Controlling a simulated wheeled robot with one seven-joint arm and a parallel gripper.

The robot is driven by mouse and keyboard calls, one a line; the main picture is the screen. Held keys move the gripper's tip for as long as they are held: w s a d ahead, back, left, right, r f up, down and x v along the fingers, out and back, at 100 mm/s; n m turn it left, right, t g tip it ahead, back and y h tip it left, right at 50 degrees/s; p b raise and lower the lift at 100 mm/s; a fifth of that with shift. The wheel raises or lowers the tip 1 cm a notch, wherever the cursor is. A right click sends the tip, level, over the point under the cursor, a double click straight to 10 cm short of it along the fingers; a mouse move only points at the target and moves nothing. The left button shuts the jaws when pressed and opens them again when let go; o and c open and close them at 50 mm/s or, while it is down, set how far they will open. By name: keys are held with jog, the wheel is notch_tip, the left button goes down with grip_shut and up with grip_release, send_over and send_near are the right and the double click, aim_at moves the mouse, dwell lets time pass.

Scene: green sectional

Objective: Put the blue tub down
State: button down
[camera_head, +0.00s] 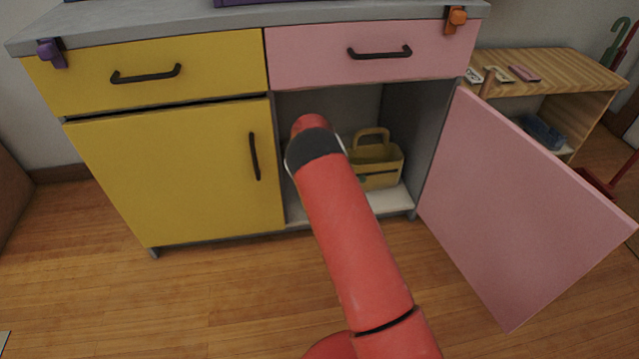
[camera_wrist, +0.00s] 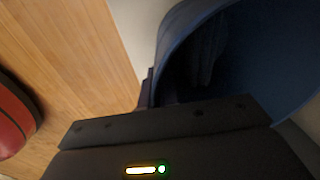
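The blue tub (camera_wrist: 172,45) fills the upper right of the wrist view, with its open mouth toward the camera and its inside dark. My gripper (camera_wrist: 155,88) is at the tub's near wall. A dark finger lies against the outside of that wall, and a dark shape inside looks like the other finger. The gripper appears shut on the wall. In the head view my red arm reaches into the open cabinet compartment (camera_head: 400,200) and hides both gripper and tub. Whether the tub touches the shelf cannot be seen.
A yellow caddy (camera_head: 380,168) stands in the compartment, right of my arm. The pink door (camera_head: 520,210) is swung open to the right. A pink drawer (camera_head: 330,62) is shut above. The yellow door (camera_head: 180,175) is shut on the left. A wooden shelf unit (camera_head: 550,75) stands at right.

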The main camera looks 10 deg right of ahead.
jog(key=shift+f, duration=0.3)
jog(key=c, duration=1.6)
grip_release()
jog(key=shift+c, duration=0.2)
notch_tip(320, 180, up, 8)
jog(key=p, duration=0.1)
jog(key=shift+s, duration=0.2)
